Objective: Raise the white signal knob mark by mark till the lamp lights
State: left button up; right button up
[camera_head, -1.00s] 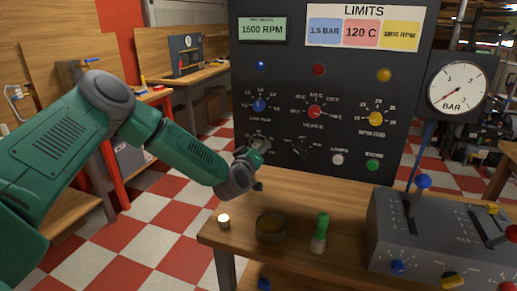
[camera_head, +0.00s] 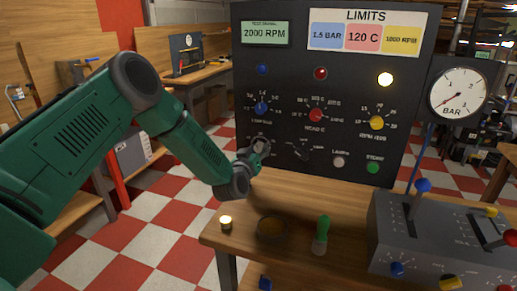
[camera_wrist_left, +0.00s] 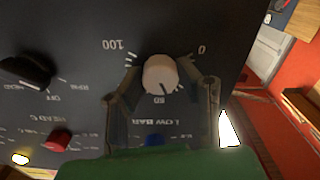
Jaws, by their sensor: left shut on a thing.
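The white signal knob (camera_wrist_left: 160,75) shows in the left wrist view, on a dark panel with a scale marked 0, 50 and 100, upside down there. My left gripper (camera_wrist_left: 160,88) is shut on the knob, one finger on each side. In the head view my left gripper (camera_head: 262,149) is at the panel's lower left and hides most of the knob. The yellow lamp (camera_head: 385,79) is brightly lit. The blue lamp (camera_head: 262,70) and red lamp (camera_head: 320,73) look unlit. The display (camera_head: 265,33) reads 2000 RPM. My right gripper is not in view.
Red and yellow dials (camera_head: 376,123) and white and green buttons (camera_head: 372,167) are on the panel. A brown bowl (camera_head: 272,229), a green-topped item (camera_head: 321,235) and a grey lever box (camera_head: 440,240) stand on the wooden bench. A gauge (camera_head: 459,92) is at right.

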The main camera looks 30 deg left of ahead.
pick_arm(q)
jog(key=shift+a, duration=0.1)
jog(key=o, duration=1)
jog(key=shift+o, duration=0.6)
jog(key=shift+w, duration=0.1)
jog(key=shift+s, duration=0.3)
jog(key=v, duration=1.1)
jog(key=shift+s+f, duration=0.15)
